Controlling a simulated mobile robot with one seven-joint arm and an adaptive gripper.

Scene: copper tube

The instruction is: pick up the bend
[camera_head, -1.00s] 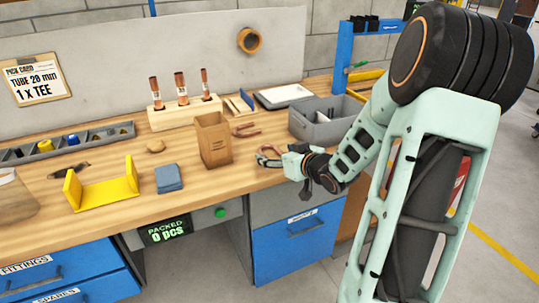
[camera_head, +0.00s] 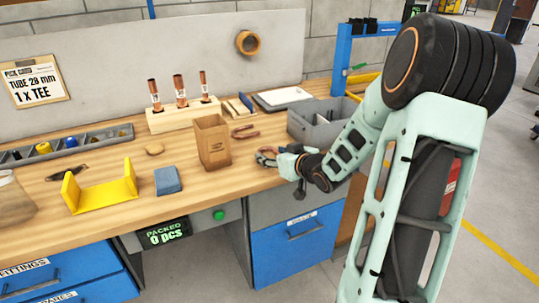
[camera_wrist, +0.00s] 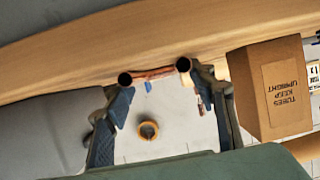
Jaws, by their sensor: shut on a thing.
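The copper bend shows in the wrist view (camera_wrist: 153,73) as a short curved tube with two dark open ends facing the camera. My gripper (camera_wrist: 165,97) is shut on it, with one dark finger at each side. In the head view my gripper (camera_head: 266,156) is at the front right of the bench, just right of the cardboard box; the bend there is small and mostly hidden by the fingers. A second curved copper piece (camera_head: 244,131) lies on the bench behind the gripper.
The open cardboard box (camera_head: 214,142) stands close left of my gripper. A grey bin (camera_head: 318,128) is to the right. A wooden rack (camera_head: 183,117) with copper tubes stands behind. A yellow cradle (camera_head: 100,193) and blue block (camera_head: 168,180) are left on the wooden bench (camera_head: 120,225).

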